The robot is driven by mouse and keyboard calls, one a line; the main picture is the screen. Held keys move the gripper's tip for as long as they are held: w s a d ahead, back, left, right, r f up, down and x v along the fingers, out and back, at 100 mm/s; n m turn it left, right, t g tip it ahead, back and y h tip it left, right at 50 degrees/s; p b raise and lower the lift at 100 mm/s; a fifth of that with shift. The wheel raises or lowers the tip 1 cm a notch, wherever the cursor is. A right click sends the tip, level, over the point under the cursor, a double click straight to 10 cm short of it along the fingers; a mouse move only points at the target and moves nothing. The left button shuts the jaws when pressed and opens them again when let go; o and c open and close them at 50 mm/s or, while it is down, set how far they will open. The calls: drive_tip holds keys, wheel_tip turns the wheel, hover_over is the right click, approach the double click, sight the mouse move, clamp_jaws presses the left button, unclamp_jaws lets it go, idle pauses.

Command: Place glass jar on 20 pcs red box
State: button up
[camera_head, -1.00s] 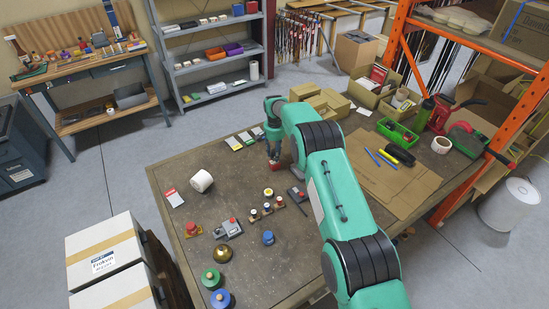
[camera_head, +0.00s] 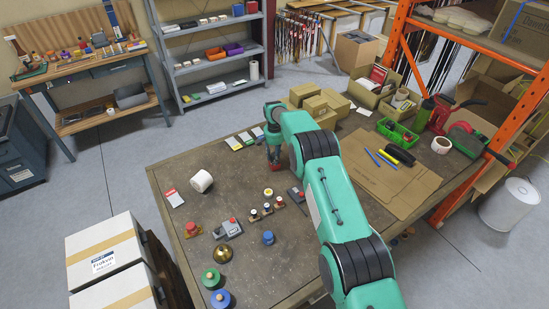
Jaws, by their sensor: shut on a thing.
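My gripper (camera_head: 273,154) points down over the back middle of the workbench. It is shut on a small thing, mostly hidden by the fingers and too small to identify. A small red patch (camera_head: 274,166) shows right at the fingertips; it may be the red box, but no lettering can be read. I cannot tell whether the held thing touches it. I cannot make out a glass jar anywhere on the bench.
The bench (camera_head: 235,180) holds a white roll (camera_head: 201,181), push-button parts (camera_head: 228,229), a brass dome (camera_head: 222,253) and a blue knob (camera_head: 268,238). Cardboard boxes (camera_head: 318,106), a green crate (camera_head: 396,133) and an orange rack (camera_head: 455,190) stand to the right.

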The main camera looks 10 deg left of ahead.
drive_tip(key=shift+f, duration=0.15)
drive_tip(key=shift+f, duration=0.15)
drive_tip(key=o, duration=1.2)
drive_tip(key=shift+r, duration=0.2)
wheel_tip(320, 180, up, 12)
idle(0.4)
idle(0.4)
